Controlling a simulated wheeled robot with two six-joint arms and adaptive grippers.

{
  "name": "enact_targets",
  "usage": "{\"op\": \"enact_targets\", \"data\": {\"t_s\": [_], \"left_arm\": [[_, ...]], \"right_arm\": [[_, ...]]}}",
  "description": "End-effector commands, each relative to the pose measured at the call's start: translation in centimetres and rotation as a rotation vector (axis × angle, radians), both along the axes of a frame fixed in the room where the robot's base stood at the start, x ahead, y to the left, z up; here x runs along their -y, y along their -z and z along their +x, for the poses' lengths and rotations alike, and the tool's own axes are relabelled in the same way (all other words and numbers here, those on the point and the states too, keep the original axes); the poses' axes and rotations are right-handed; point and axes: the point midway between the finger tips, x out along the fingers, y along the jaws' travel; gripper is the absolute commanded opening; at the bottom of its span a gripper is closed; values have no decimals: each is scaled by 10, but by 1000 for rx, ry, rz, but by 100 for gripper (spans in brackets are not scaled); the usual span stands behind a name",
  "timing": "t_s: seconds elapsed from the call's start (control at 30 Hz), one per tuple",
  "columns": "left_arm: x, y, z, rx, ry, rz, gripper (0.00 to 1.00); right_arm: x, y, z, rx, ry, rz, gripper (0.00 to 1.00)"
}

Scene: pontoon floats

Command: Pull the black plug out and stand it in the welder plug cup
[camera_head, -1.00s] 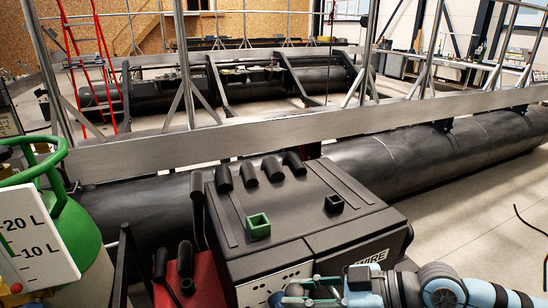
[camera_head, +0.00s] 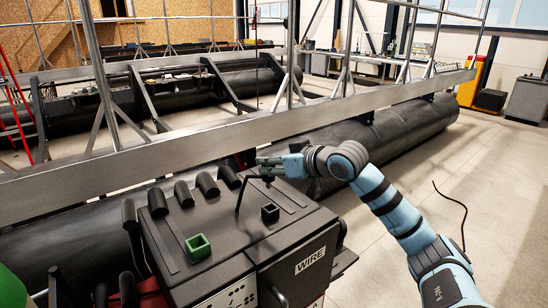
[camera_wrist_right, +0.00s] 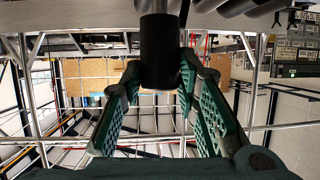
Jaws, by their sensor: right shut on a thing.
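My right gripper (camera_head: 262,168) is above the rear right of the black welder top, shut on the black plug. In the right wrist view the black plug (camera_wrist_right: 158,55) is a dark cylinder between the green fingers (camera_wrist_right: 160,75). In the head view a thin dark lead hangs from the gripper towards the welder top. A small black square cup (camera_head: 270,213) stands on the top, below and near the gripper, and looks empty. A green square cup (camera_head: 198,247) stands further left and looks empty. I cannot tell which is the welder plug cup. My left gripper is out of view.
The welder (camera_head: 235,262) has several black rounded handles (camera_head: 207,185) along its back edge. A long metal rail (camera_head: 220,133) and a dark pontoon float (camera_head: 360,138) lie behind. Clear floor (camera_head: 480,180) is on the right.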

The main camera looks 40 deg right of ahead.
Motion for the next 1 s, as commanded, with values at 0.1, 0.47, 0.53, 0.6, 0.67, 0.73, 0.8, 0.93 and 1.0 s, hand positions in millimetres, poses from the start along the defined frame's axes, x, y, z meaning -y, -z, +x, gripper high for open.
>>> {"op": "enact_targets", "data": {"t_s": [0.1,0.47,0.53,0.6,0.67,0.73,0.8,0.93,1.0], "left_arm": [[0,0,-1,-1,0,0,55],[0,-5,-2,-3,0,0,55],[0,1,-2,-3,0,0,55],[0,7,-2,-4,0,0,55],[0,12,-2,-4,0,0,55],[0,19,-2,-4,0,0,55],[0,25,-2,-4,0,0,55],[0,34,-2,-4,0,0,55],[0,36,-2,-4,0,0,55]], "right_arm": [[7,-3,2,0,26,1,0],[6,-4,0,1,25,0,0],[6,3,0,2,25,1,0],[6,11,0,2,25,1,0],[6,20,0,1,24,1,0],[6,30,0,1,24,1,0],[6,39,0,1,24,1,0],[6,52,0,2,24,1,0],[6,56,0,2,24,1,0]]}}
